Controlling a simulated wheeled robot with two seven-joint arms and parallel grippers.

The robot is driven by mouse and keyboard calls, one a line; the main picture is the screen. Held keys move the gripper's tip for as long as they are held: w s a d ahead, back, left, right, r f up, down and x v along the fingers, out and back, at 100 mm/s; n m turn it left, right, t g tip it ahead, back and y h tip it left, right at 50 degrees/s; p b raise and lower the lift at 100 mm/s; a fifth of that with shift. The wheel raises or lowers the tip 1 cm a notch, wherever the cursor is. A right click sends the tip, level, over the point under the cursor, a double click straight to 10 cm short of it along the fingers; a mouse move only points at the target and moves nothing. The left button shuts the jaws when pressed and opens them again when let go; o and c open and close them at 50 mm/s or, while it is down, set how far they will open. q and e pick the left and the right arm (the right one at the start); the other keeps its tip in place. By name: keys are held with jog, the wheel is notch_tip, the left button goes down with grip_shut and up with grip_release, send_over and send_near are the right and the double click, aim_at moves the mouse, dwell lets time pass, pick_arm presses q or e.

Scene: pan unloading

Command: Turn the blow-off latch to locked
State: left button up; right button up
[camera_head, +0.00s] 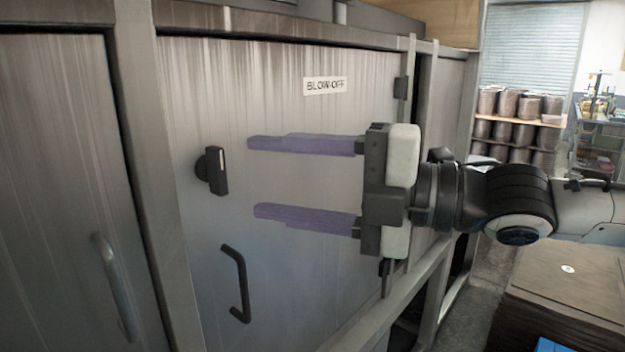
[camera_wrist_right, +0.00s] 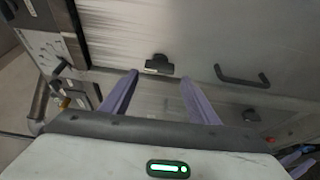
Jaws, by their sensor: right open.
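The blow-off latch (camera_head: 213,171) is a small black knob on a metal door (camera_head: 300,230), left of a label reading "BLOW-OFF" (camera_head: 325,86). Its grip stands about upright in the head view, with a pale mark on it. My right gripper (camera_head: 252,177) is open and empty, its two purple fingers pointing left toward the latch with a gap between them. In the right wrist view the latch (camera_wrist_right: 158,65) shows ahead, between and beyond the fingertips (camera_wrist_right: 158,75). The fingers appear apart from the latch.
A black door handle (camera_head: 238,284) sits below the latch and also shows in the right wrist view (camera_wrist_right: 242,78). Another door with a grey handle (camera_head: 114,285) is at left. A metal frame post (camera_head: 150,150) divides the doors. Shelves with stacked dark containers (camera_head: 516,130) stand back right.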

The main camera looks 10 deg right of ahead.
jog(key=shift+v, duration=2.05)
